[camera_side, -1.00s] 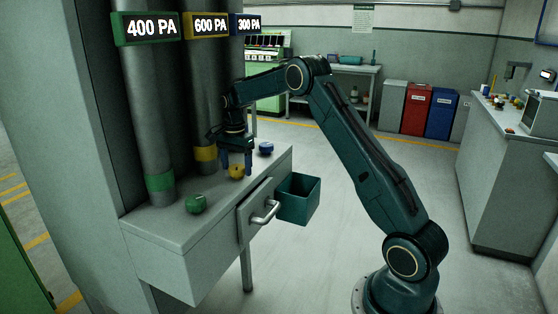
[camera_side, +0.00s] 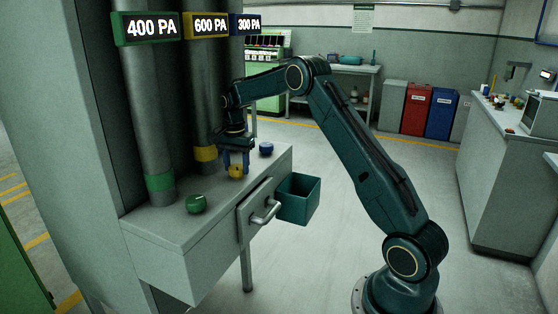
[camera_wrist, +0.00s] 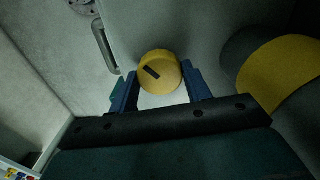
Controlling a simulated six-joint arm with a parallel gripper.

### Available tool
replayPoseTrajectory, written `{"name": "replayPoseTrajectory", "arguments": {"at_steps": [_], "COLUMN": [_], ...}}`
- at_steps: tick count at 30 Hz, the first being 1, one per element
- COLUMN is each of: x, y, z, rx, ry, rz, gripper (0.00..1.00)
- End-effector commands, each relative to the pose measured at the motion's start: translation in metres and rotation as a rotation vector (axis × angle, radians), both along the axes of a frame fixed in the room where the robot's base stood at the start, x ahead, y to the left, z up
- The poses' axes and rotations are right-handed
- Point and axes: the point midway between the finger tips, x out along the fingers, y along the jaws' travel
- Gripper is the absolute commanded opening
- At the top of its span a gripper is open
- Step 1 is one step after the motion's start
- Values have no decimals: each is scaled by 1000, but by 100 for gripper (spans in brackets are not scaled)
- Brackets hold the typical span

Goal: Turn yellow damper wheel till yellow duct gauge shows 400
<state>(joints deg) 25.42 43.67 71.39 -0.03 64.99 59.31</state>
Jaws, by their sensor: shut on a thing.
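The yellow damper wheel (camera_side: 236,171) sits on the grey bench top below the yellow-banded duct. In the wrist view the wheel (camera_wrist: 160,72) shows a dark pointer mark slanting from upper left to lower right. My gripper (camera_side: 236,165) is over it, fingers pointing down, and shut on its sides. The fingers also show on either side of the wheel in the wrist view (camera_wrist: 160,84). The yellow duct gauge (camera_side: 209,25) reads 600 PA.
A green wheel (camera_side: 196,203) sits nearer the front and a blue wheel (camera_side: 266,148) farther back on the bench (camera_side: 165,222). The green gauge (camera_side: 148,28) reads 400 PA and the blue gauge (camera_side: 248,24) 300 PA. A drawer handle (camera_side: 266,212) and a teal bin (camera_side: 299,198) stick out at the bench front.

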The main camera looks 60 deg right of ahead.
Motion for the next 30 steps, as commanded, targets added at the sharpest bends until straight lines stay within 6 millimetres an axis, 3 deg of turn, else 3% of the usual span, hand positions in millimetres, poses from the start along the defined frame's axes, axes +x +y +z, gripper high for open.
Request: {"name": "replayPoseTrajectory", "arguments": {"at_steps": [30], "x": [0], "y": [-1], "z": [1], "rx": [-2], "ry": [-2], "rz": [928], "gripper": [25]}}
